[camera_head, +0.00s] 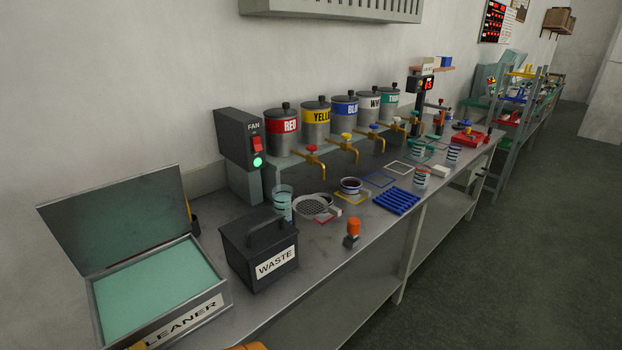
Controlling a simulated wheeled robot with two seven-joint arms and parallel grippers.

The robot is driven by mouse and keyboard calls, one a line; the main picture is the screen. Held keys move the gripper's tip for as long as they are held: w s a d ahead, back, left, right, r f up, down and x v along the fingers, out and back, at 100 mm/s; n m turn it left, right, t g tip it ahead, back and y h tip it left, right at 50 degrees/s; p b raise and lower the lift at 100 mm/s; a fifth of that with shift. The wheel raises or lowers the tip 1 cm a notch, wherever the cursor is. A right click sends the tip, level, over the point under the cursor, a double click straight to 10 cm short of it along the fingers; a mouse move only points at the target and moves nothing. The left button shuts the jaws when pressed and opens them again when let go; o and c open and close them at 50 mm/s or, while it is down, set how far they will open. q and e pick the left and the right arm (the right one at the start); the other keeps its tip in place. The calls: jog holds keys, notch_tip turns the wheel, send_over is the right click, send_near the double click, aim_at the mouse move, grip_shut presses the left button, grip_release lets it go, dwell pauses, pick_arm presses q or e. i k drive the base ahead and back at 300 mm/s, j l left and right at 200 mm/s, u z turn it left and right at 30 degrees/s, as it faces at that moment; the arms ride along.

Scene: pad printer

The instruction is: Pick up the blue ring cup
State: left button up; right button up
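A small cup with blue and white bands (453,153) stands upright toward the far right part of the bench, near its front edge. It appears to be the blue ring cup, but its details are small. A low round cup with a dark rim (350,186) sits on the yellow square outline, nearer to me. A teal-banded cup (418,149) stands farther back.
The blue slatted rack (396,201), an orange-topped stamp (352,232), a waste box (258,258) and an open cleaner tray (207,303) occupy the bench. Paint tanks with taps, including the blue tank (344,113), line the wall. The floor at right is clear.

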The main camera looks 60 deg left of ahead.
aim_at(356, 190)
jog(key=i+j+u, duration=0.15)
jog(key=i+u, duration=0.15)
jog(key=i, duration=0.35)
jog(key=i+u, duration=0.3)
jog(key=i, duration=0.4)
jog(key=i+u, duration=0.25)
jog(key=u, duration=0.2)
jog(key=i+l+u, duration=0.2)
jog(key=u, duration=0.25)
jog(key=i+l+u, duration=0.2)
jog(key=u, duration=0.3)
jog(key=i+l+u, duration=0.15)
jog(key=u, duration=0.25)
jog(key=i+l+u, duration=0.1)
jog(key=l+u, duration=0.15)
jog(key=u, duration=0.2)
jog(key=l+u, duration=0.25)
jog(key=u, duration=0.15)
jog(key=i+l+u, duration=0.1)
jog(key=l+u, duration=0.45)
jog(key=u, duration=0.25)
